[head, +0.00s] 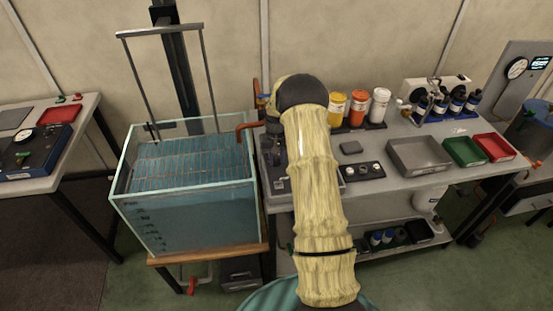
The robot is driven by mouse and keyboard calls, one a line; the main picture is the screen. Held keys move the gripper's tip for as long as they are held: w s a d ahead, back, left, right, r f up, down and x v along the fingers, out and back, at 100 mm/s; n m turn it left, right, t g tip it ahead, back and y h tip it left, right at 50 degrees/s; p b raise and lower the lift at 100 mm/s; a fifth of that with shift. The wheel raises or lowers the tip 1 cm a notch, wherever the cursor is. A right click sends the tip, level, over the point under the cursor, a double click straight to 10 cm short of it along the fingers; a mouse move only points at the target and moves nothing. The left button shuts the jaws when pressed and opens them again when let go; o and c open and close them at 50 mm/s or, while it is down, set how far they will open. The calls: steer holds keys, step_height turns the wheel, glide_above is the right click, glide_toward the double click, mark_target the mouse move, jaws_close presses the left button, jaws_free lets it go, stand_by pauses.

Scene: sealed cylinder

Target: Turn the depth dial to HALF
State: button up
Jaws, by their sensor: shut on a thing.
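My arm rises through the middle of the head view and bends over at a dark joint above the left end of the bench. My gripper (279,178) points down there, partly hidden by the arm, at a small dark panel (279,188) beside the water tank. It is shut on what appears to be the depth dial. The dial's pointer and its marks, including HALF, are too small or covered to read.
The glass water tank (190,215) with a blue rack and tall frame stands left of the arm. On the bench (450,135) to the right are capped jars (357,108), a grey tray (418,155), green (464,151) and red (494,147) trays, and a knob panel (363,171).

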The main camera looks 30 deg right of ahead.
mark_target(276, 160)
steer(key=n, duration=0.3)
steer(key=shift+w+d+r+n, duration=0.1)
steer(key=shift+w+r+n, duration=0.05)
steer(key=shift+n, duration=1.75)
steer(key=o, duration=1)
step_height(276, 160, up, 17)
steer(key=b, duration=0.2)
steer(key=shift+r, duration=0.15)
